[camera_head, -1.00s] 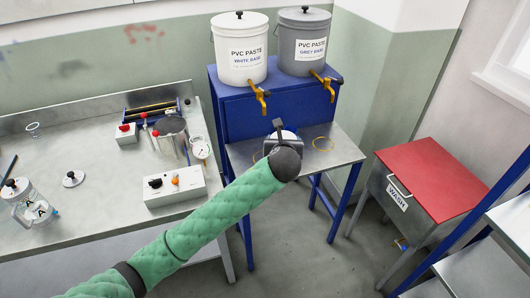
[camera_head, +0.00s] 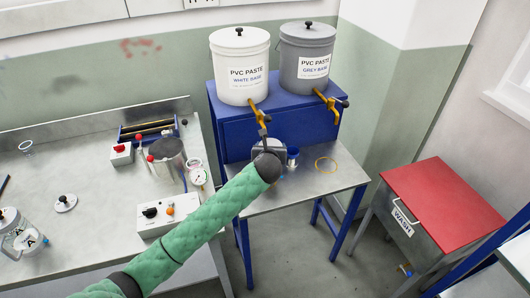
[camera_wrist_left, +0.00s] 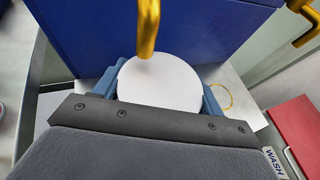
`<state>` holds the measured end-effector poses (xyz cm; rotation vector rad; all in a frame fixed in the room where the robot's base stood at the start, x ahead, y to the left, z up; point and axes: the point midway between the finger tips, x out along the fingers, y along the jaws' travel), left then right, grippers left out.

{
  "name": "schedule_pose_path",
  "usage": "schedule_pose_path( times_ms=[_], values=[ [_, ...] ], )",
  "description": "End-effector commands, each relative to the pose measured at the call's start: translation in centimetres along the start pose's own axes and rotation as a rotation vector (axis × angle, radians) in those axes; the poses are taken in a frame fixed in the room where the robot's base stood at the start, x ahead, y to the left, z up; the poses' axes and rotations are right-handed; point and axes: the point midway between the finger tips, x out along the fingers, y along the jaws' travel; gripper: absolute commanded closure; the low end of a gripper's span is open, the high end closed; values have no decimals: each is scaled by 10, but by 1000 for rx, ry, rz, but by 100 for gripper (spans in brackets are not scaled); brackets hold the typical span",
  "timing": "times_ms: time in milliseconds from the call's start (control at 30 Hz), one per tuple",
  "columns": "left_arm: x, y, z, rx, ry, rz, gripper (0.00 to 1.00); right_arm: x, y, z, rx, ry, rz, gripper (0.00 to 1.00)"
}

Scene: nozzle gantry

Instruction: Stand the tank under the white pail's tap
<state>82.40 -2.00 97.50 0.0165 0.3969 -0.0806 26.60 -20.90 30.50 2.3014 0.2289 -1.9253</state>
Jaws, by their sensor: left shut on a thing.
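The tank shows in the left wrist view as a round white top (camera_wrist_left: 165,88). My left gripper (camera_wrist_left: 158,94) is shut on it, with blue fingers on both sides. The yellow tap (camera_wrist_left: 147,30) of the white pail (camera_head: 240,65) overlaps the tank's top in that view. In the head view my left gripper (camera_head: 272,149) is just below the white pail's tap (camera_head: 258,108), over the left part of the metal shelf (camera_head: 300,192). My wrist hides most of the tank and its base, so I cannot tell whether it touches the shelf. My right gripper is out of view.
A grey pail (camera_head: 307,50) with its own tap stands to the right on the blue stand (camera_head: 290,128). A yellow ring (camera_head: 326,165) lies on the shelf's right part. A red-topped wash bin (camera_head: 440,200) is at right. A steel bench (camera_head: 100,235) with equipment is at left.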

Motion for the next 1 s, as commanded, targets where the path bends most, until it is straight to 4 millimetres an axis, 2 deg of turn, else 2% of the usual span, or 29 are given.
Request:
schedule_pose_path(
  times_ms=[100, 267, 467, 733, 1000],
  values=[
    [17, 12, -2, 0, 0, 1, 100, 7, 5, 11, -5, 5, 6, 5],
    [33, 22, -7, -1, -1, -1, 100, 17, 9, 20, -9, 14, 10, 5],
    [37, 22, -16, -1, 0, -1, 100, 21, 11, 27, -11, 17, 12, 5],
    [47, 21, -41, -1, 0, -1, 100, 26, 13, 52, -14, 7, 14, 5],
    [48, 22, -45, -1, -2, -2, 100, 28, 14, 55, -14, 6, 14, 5]
  ],
)
